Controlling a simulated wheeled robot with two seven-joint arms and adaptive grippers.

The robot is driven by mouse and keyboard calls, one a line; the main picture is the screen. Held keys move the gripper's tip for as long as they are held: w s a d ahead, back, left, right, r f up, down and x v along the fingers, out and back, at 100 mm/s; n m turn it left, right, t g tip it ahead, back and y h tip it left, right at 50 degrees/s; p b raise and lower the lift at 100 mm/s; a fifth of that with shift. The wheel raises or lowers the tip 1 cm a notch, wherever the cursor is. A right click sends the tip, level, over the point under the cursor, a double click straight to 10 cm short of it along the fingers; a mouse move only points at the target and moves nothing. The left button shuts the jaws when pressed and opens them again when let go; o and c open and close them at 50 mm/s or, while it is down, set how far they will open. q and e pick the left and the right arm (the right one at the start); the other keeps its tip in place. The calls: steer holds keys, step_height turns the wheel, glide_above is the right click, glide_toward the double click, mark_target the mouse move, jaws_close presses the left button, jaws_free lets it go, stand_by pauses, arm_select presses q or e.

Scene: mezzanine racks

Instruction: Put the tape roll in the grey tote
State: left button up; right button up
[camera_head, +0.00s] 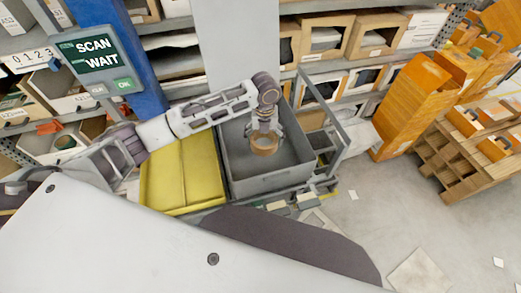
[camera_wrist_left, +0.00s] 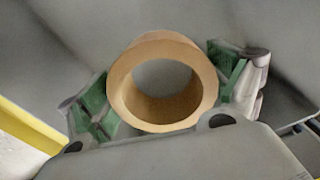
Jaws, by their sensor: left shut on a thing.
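The tape roll (camera_head: 264,148) is a tan ring. It shows within the outline of the grey tote (camera_head: 270,184), near the middle. My left gripper (camera_head: 264,135) reaches down over the tote from the left and is shut on the roll. In the left wrist view, the tape roll (camera_wrist_left: 124,88) sits between the green-padded fingers of the left gripper (camera_wrist_left: 166,88), one on each side, with the grey tote walls (camera_wrist_left: 50,45) behind. I cannot tell whether the roll touches the tote's floor. My right gripper is not in view.
A yellow tote (camera_head: 183,174) stands directly left of the grey one. Shelves with cardboard bins (camera_head: 375,35) run behind. A blue post with a scan screen (camera_head: 92,52) stands at left. Orange bins (camera_head: 415,95) and a wooden pallet (camera_head: 455,150) are at right, with open floor in front.

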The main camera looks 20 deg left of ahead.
arm_select(q)
glide_above(264, 159)
steer(key=shift+w+a+f, duration=0.1)
steer(key=shift+w+f, duration=0.05)
steer(key=shift+f, duration=2.95)
steer(key=shift+f, duration=1.85)
steer(key=shift+f, duration=0.1)
steer(key=o, duration=0.8)
step_height(264, 159, up, 12)
steer(key=shift+r, duration=0.1)
